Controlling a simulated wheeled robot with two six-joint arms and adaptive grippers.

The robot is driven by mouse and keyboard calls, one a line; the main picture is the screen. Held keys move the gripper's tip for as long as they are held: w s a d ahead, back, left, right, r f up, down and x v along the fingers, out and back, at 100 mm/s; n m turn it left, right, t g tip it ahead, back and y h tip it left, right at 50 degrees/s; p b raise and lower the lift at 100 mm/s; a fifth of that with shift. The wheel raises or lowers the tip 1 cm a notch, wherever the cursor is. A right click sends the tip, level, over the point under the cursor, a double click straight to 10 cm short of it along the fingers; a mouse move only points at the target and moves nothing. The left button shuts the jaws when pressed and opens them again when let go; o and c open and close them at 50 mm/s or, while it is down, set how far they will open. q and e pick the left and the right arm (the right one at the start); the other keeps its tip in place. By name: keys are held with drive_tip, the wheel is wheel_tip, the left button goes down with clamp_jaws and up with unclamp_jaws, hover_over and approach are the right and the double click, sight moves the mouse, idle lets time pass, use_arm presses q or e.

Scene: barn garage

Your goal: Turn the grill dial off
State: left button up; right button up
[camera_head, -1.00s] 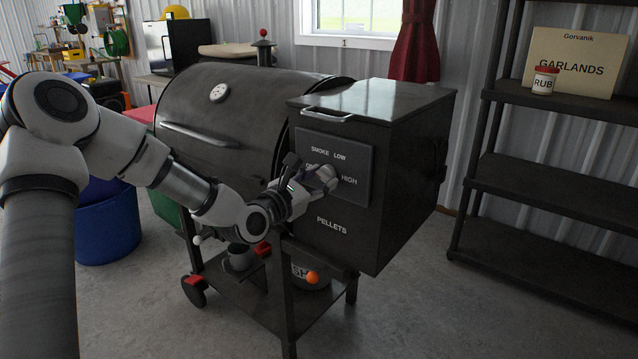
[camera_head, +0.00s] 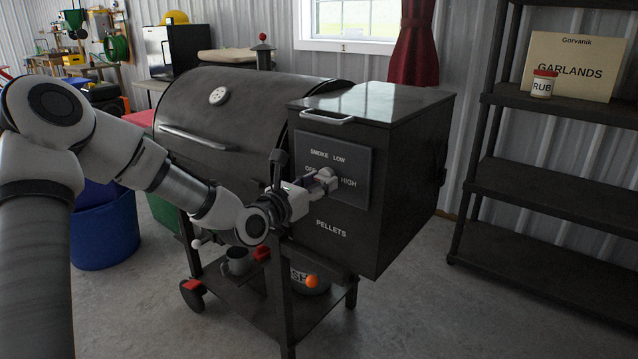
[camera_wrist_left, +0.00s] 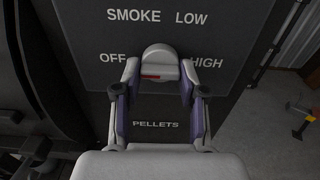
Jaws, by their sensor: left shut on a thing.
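The grill's control panel (camera_head: 353,153) is on the front of the dark pellet box, with SMOKE, LOW, HIGH and OFF labels. In the left wrist view the light grey dial (camera_wrist_left: 160,58) sits between OFF on the left and HIGH on the right. A short red mark shows on the dial's lower left part. My left gripper (camera_head: 326,179) is at the panel with its fingers shut on the dial. In the left wrist view the two fingertips (camera_wrist_left: 160,70) grip it from either side. In the head view the gripper hides most of the dial and part of OFF.
The grill's barrel (camera_head: 250,115) with its lid handle is left of the box. A lower shelf (camera_head: 250,300) holds a mug and a bucket. A dark rack (camera_head: 540,190) stands at the right, with floor between it and the grill.

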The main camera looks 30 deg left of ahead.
use_arm(q)
drive_tip(key=o, duration=1.1)
drive_tip(key=shift+s, duration=0.1)
drive_tip(key=s, duration=0.7)
drive_tip(key=shift+s+a, duration=0.15)
drive_tip(key=shift+a, duration=0.1)
drive_tip(key=shift+f, duration=0.15)
